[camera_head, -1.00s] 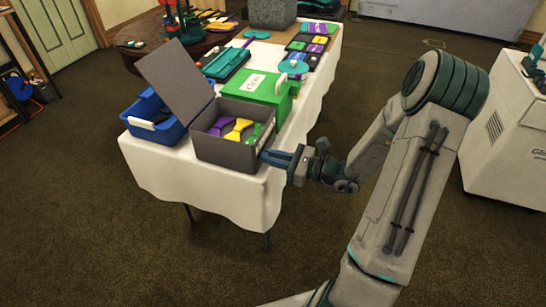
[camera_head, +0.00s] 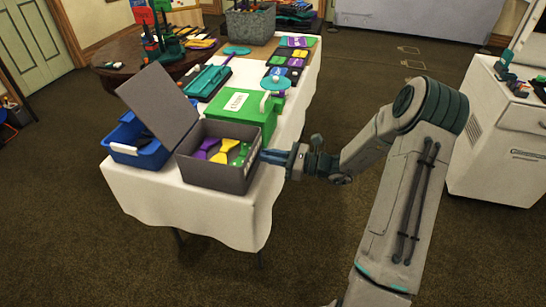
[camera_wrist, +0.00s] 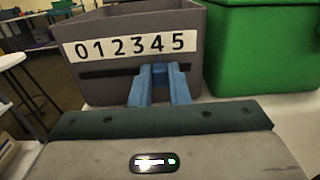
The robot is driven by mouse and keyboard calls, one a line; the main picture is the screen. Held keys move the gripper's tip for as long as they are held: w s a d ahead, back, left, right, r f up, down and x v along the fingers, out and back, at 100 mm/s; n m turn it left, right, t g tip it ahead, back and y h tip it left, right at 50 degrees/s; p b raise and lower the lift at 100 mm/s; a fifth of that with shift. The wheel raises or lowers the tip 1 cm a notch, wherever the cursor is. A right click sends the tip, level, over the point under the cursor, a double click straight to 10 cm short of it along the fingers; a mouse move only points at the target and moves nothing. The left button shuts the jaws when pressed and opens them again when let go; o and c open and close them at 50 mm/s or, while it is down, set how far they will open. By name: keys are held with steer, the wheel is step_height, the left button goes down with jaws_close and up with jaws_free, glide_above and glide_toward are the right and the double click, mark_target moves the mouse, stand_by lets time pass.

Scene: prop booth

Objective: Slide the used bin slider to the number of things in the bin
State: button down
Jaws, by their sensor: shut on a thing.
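The grey bin (camera_head: 208,176) stands on the white-clothed table with its lid (camera_head: 158,103) open. Inside I see a purple bow tie (camera_head: 206,147), a yellow one (camera_head: 223,148) and a green one with light dots (camera_head: 240,153). The bin's side carries a white strip (camera_wrist: 130,45) numbered 0 to 5 above a dark slot (camera_wrist: 108,71). My gripper (camera_wrist: 162,71) is shut at the slot, on the slider knob, which its blue fingers mostly hide. The fingers are below about the 4. In the head view my gripper (camera_head: 266,156) is at the bin's right side, near its far corner.
A green box (camera_head: 255,112) with a white label stands just behind the grey bin. A blue basket (camera_head: 137,152) is on its left. Teal trays and dark and purple items lie farther back on the table.

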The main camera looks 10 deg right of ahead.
steer(key=c, duration=1.4)
jaws_free()
steer(key=shift+o, duration=0.2)
steer(key=shift+d, duration=0.1)
steer(key=v, duration=1.3)
steer(key=shift+s+d, duration=0.2)
steer(key=shift+d, duration=0.05)
steer(key=s+a+r+n+g+h+p, duration=0.5)
steer(key=s+a+r+n+g+h, duration=0.1)
steer(key=s+a+r+n+g, duration=0.4)
steer(key=s+r+n+t+h+p, duration=0.4)
steer(key=s+r+n+h, duration=0.6)
steer(key=n, duration=0.3)
steer(key=shift+s+d+r+t+p, duration=0.25)
steer(key=shift+s+r+p, duration=0.3)
steer(key=shift+r+p, duration=0.3)
